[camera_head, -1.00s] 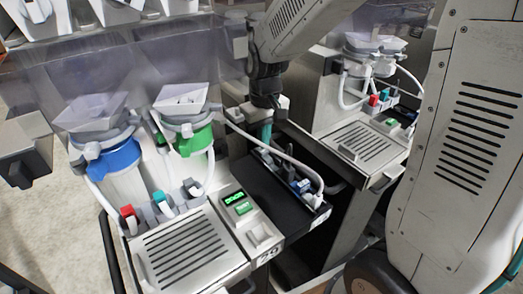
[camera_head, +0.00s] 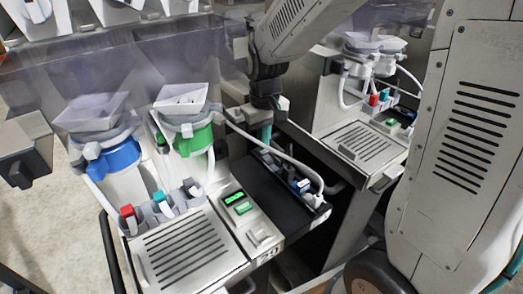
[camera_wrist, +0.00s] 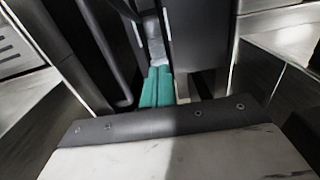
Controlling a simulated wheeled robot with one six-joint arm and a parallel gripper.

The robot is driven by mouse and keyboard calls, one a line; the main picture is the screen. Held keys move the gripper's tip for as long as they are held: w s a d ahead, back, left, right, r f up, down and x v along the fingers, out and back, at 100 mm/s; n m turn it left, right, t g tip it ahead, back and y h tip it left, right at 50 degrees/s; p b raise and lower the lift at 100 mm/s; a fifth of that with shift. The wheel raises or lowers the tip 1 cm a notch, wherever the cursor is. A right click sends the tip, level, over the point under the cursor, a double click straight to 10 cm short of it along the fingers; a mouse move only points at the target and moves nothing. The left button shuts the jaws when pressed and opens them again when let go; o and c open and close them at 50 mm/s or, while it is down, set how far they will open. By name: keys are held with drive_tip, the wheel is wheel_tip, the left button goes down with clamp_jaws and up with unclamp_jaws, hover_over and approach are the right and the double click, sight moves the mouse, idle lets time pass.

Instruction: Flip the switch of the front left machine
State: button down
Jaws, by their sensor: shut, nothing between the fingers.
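The nearest machine (camera_head: 188,247), at the left in the head view, has a blue collar, a green collar and a slotted drip tray. I cannot tell which way the switch is set. My gripper (camera_head: 265,134) has teal fingers and is shut and empty. It points down behind and above the dark tray to the right of that panel, apart from the switch. In the wrist view the shut fingers (camera_wrist: 157,87) show, but the switch is not seen.
A dark tray (camera_head: 262,190) with a white hose and small blue and white parts lies right of the panel. Red, teal and white levers (camera_head: 163,204) stand behind the drip tray. Another similar machine (camera_head: 362,145) stands further back right. A dark gap lies between the machines.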

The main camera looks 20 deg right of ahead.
drive_tip(key=shift+f, duration=0.75)
drive_tip(key=shift+r, duration=3.55)
drive_tip(key=s+d+r+m, duration=0.1)
drive_tip(key=s+r, duration=0.2)
drive_tip(key=s, duration=0.8)
drive_tip(key=s+d+r+m+t, duration=0.1)
drive_tip(key=s+d+r, duration=0.1)
drive_tip(key=s, duration=1)
drive_tip(key=shift+r, duration=0.4)
